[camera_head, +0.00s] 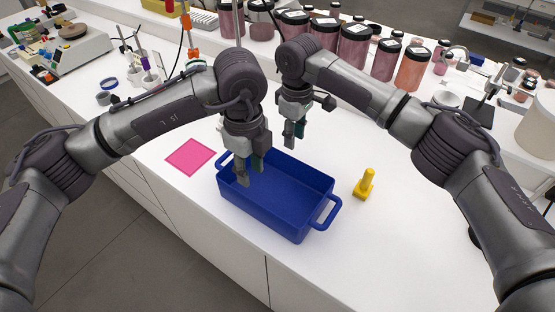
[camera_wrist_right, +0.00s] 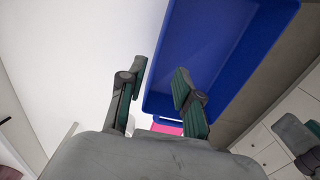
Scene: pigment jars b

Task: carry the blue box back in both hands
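The blue box (camera_head: 285,215) stands upright on the white counter and looks empty. It has a loop handle at its right end, and part of another shows at its left end, beside my left gripper. My left gripper (camera_head: 249,172) is open, over the left end of the box; whether it touches the wall is unclear. My right gripper (camera_head: 294,136) is open and empty, above the counter just behind the box. In the right wrist view the blue box (camera_wrist_right: 215,50) lies beyond the spread fingers of my right gripper (camera_wrist_right: 160,72), with nothing between them.
A flat pink square (camera_head: 190,156) lies left of the box. A yellow stamp-like object (camera_head: 365,185) stands to its right. Several pigment jars (camera_head: 355,46) line the back, and a balance (camera_head: 75,48) stands far left. The front right counter is clear.

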